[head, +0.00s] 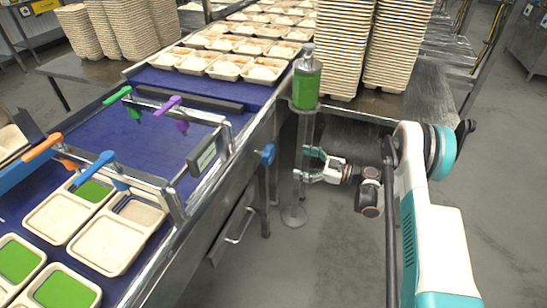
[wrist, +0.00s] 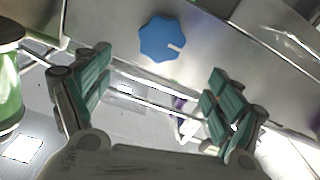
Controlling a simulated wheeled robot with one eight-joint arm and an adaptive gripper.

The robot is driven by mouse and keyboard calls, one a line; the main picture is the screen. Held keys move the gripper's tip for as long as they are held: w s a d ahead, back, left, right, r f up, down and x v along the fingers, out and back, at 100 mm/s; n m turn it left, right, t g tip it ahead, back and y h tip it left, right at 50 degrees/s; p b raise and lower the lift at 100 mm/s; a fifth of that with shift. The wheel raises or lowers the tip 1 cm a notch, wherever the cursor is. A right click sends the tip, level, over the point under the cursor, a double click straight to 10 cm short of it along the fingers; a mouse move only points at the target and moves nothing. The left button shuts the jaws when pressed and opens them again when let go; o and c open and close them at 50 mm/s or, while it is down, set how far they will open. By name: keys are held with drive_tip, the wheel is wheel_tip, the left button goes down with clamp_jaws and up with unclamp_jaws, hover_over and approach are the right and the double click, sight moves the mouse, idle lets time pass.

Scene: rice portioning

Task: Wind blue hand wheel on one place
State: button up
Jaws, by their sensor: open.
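The blue hand wheel (head: 267,154) is mounted on the side of the steel conveyor frame, left of my gripper in the head view. In the wrist view the hand wheel (wrist: 163,40) is a lobed blue knob on a grey metal panel, with a pale mark running from its middle to its right edge. My gripper (head: 302,164) is open and empty, apart from the wheel. In the wrist view its two green-padded fingers stand wide apart, and the wheel shows beyond and above the gap between the fingertips (wrist: 157,82).
A post with a green-filled container (head: 306,88) stands close to my gripper; the container (wrist: 10,90) also shows at left in the wrist view. The blue conveyor belt (head: 165,140) carries trays. Stacked trays (head: 341,50) stand behind. Grey floor (head: 345,260) is clear below.

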sight(272, 154)
drive_tip(key=b+x, duration=0.4)
drive_tip(key=x, duration=0.9)
drive_tip(key=shift+w+a+f, duration=0.1)
drive_tip(key=shift+a, duration=0.3)
drive_tip(key=c, duration=1.1)
